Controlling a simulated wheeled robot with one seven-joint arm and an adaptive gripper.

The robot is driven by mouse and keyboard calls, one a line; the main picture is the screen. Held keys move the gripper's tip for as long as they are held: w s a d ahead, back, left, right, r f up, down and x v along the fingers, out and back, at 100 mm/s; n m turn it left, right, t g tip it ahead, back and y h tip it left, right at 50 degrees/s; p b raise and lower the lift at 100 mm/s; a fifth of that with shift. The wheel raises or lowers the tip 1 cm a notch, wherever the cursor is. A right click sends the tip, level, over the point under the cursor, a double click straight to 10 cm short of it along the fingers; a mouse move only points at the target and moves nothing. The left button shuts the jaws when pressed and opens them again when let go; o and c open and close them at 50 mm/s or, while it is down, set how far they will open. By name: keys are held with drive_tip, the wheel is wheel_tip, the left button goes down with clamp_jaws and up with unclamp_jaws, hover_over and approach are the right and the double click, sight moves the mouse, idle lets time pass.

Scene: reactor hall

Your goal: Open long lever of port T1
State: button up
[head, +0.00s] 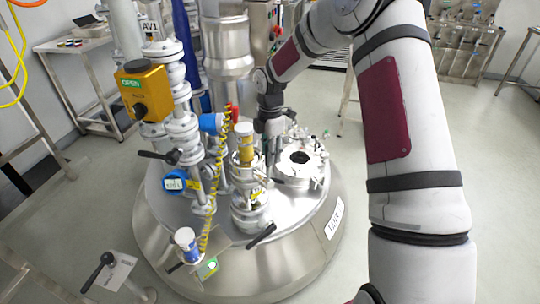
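My arm reaches in from the right and bends down over the shiny domed tank lid (310,225). My gripper (272,150) points down between the valve stack and a round port (300,157) with a dark centre. Its fingers are small and partly lost among the fittings, so I cannot tell whether they are open or touching anything. No readable T1 label shows, and I cannot tell which lever belongs to it. A black lever handle (262,236) sticks out at the foot of the middle valve stack (247,190). Another black handle (157,155) points left from the pipe column.
A tall white pipe column (180,80) with a yellow box marked OPEN (144,92) stands left of my gripper. A coiled yellow hose (217,190) hangs beside it. A black-handled lever (98,271) stands front left. Open floor (505,180) lies at the right.

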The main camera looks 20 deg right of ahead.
wheel_tip(320, 180, up, 10)
drive_tip(key=shift+d+r, duration=0.15)
drive_tip(key=shift+r, duration=0.05)
idle(0.5)
drive_tip(key=s+a+r+m+t+h, duration=0.1)
drive_tip(key=s+a+r+m, duration=0.1)
drive_tip(key=s+r+m, duration=0.5)
drive_tip(key=s+a+r+m+t+h, duration=0.1)
drive_tip(key=s+a+r+m, duration=0.15)
drive_tip(key=s+r, duration=0.7)
drive_tip(key=s+a+f+m+t+y, duration=0.1)
drive_tip(key=s+a+f+m+t, duration=0.1)
drive_tip(key=s+m, duration=0.8)
drive_tip(key=s, duration=0.9)
drive_tip(key=shift+s+y, duration=0.25)
drive_tip(key=shift+y, duration=0.15)
drive_tip(key=shift+r, duration=0.1)
